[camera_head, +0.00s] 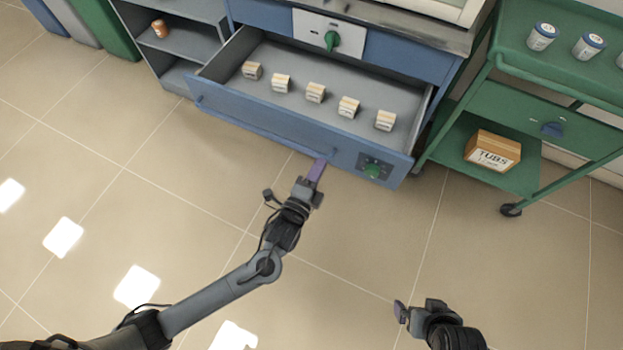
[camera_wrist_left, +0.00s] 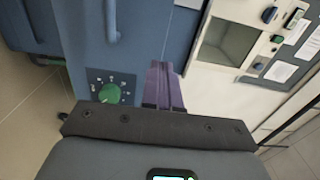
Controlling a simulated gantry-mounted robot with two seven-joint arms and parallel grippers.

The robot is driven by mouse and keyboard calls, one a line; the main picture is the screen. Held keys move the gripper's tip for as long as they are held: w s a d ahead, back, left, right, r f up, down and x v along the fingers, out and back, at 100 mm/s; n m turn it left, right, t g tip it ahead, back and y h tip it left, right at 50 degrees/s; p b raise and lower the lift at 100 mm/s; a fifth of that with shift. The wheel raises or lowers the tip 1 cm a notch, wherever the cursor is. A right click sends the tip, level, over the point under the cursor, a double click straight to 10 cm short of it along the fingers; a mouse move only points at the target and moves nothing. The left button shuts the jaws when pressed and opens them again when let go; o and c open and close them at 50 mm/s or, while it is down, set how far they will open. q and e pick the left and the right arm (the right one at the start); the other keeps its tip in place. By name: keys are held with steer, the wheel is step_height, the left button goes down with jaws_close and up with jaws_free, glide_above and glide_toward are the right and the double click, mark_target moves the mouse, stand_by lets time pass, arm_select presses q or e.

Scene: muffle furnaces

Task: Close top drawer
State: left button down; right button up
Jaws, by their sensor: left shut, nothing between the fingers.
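An open drawer (camera_head: 270,130) sticks out of the blue cabinet (camera_head: 383,52), below a blue face with a green knob. Its blue front carries a long bar handle (camera_head: 262,132) and a dial panel with a green knob (camera_head: 372,171). Several small labelled boxes (camera_head: 315,93) stand in a row inside. My left gripper (camera_head: 318,168) is shut and empty, its purple fingers at the drawer front near the handle's right end; contact is unclear. In the left wrist view the shut fingers (camera_wrist_left: 163,85) show beside the knob panel (camera_wrist_left: 108,90). My right gripper (camera_head: 416,308) hangs low over the floor, away from the drawer.
A green cart (camera_head: 505,110) stands close to the drawer's right side, with white jars on top and a cardboard box (camera_head: 492,151) on its lower shelf. A grey shelf unit (camera_head: 190,48) stands on the left. The tiled floor before the drawer is clear.

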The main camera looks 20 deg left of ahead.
mark_target(334, 134)
arm_select(q)
steer(key=w+b, duration=0.1)
steer(key=w, duration=0.1)
steer(key=w+b, duration=0.1)
steer(key=w, duration=0.2)
steer(key=w+b, duration=0.1)
steer(key=w, duration=0.1)
steer(key=shift+w+d+b, duration=0.4)
steer(key=shift+w+a+r, duration=0.1)
steer(key=shift+w, duration=0.35)
steer(key=shift+w, duration=0.1)
